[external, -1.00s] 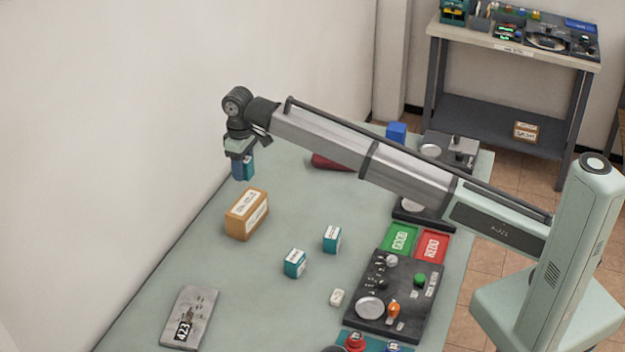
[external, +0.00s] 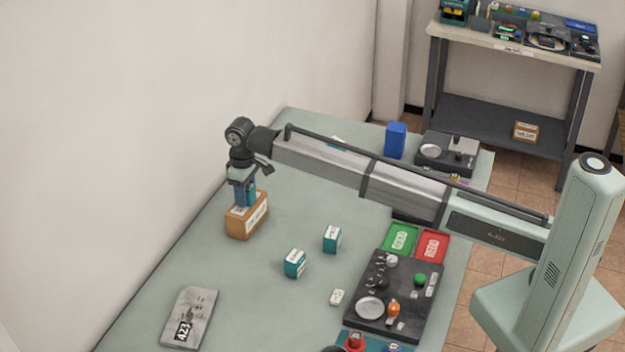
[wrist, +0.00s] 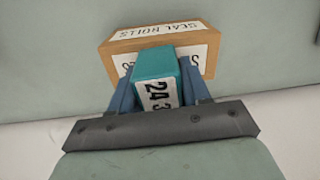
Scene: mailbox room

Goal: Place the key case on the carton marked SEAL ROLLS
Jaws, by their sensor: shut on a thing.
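The orange-brown carton (external: 238,226) marked SEAL ROLLS stands on the table near the left wall; its label also reads in the wrist view (wrist: 207,38). My gripper (external: 242,198) points down right over the carton. In the wrist view my gripper (wrist: 158,98) is shut on a teal case (wrist: 154,62) with a white label reading 24 and a further, partly cut digit. I take this as the key case. It hangs upright at the carton's top; whether its underside touches the carton is hidden.
Two teal boxes (external: 295,263) (external: 332,239) stand right of the carton. A grey plate marked 423 (external: 189,317) lies at front left. A dark control panel (external: 390,297), green tray (external: 399,239) and red tray (external: 432,246) line the right side. A blue block (external: 396,141) stands behind my arm.

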